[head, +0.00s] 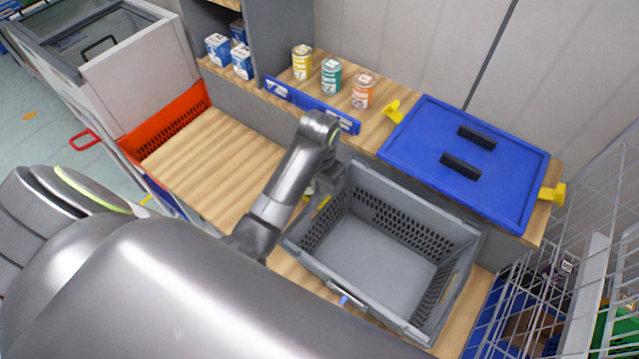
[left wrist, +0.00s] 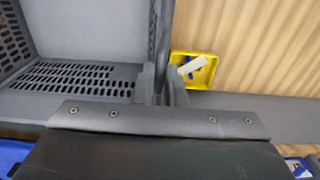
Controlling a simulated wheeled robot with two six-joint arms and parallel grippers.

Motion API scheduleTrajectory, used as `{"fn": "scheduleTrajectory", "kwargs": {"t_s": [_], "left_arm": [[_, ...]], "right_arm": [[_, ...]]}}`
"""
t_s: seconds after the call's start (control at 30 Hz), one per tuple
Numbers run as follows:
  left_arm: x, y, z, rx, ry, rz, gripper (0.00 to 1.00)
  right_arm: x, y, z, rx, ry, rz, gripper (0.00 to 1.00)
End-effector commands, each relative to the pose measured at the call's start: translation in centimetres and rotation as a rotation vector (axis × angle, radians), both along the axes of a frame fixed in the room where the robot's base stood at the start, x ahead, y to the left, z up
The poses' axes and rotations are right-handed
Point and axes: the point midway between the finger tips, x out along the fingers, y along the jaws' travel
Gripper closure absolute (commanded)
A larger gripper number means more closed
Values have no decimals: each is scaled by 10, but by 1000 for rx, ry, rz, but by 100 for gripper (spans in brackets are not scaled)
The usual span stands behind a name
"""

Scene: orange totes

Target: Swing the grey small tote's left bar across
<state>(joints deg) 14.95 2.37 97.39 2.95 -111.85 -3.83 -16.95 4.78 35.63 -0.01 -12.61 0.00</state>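The grey small tote (head: 385,250) stands open and empty on the wooden bench, with perforated side walls. My left gripper (left wrist: 162,88) is at the tote's left edge; in the head view my arm hides most of it. In the left wrist view its two fingers stand close together, one on each side of the tote's left bar (left wrist: 161,35), with little gap showing. The fingertips' contact is hard to make out. The perforated tote wall (left wrist: 70,80) lies left of the bar in that view. My right gripper is not in view.
A yellow box (left wrist: 205,70) sits beside the bar. A blue lid (head: 430,140) with black handles lies on the shelf behind the tote. Several cans (head: 331,77) stand on the shelf. A red crate (head: 165,127) is left; a wire rack (head: 600,200) is close on the right.

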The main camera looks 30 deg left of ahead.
Motion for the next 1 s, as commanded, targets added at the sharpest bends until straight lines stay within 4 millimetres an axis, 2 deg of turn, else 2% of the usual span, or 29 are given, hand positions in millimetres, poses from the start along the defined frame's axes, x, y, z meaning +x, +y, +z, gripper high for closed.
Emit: {"fn": "scheduleTrajectory", "kwargs": {"t_s": [0.27,0.43,0.6,0.83,1.0], "left_arm": [[-2,-12,9,-3,0,-1,94],[-2,-12,9,-3,2,-1,94],[-2,-15,10,-4,3,-1,94],[-4,-28,16,-5,2,-1,93],[-4,-28,16,-3,2,-1,94]], "right_arm": [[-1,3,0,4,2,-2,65],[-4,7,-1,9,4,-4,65],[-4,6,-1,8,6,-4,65],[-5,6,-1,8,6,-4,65],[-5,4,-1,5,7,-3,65]]}}
